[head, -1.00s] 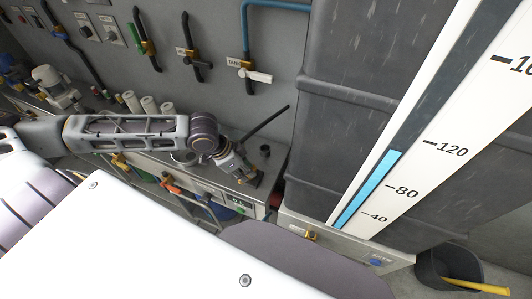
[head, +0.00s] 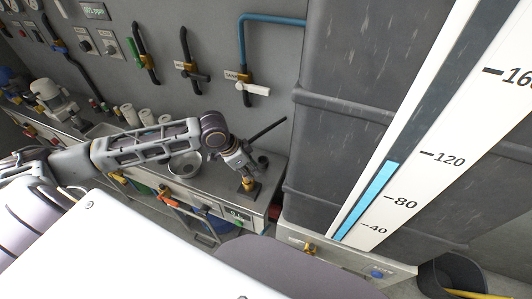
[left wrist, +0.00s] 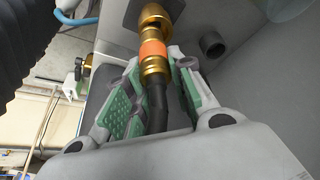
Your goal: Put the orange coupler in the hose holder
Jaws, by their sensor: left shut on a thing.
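The orange coupler (left wrist: 152,48) is a brass fitting with an orange band on a black hose end (left wrist: 156,105). My left gripper (left wrist: 160,88) is shut on it, with its green pads either side of the black hose just behind the band. In the head view the left gripper (head: 243,166) points down over the bench, with the brass fitting (head: 249,185) at its tip. A dark round cup (left wrist: 213,43), which looks like the hose holder, stands right of the coupler, apart from it. My right gripper is not in view.
The grey bench (head: 215,188) runs along the wall panel. A metal bowl (head: 186,163) and white cylinders (head: 148,117) stand on it, left of the gripper. A large dark tank (head: 345,140) rises to the right. A black rod (head: 268,129) slants up behind the gripper.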

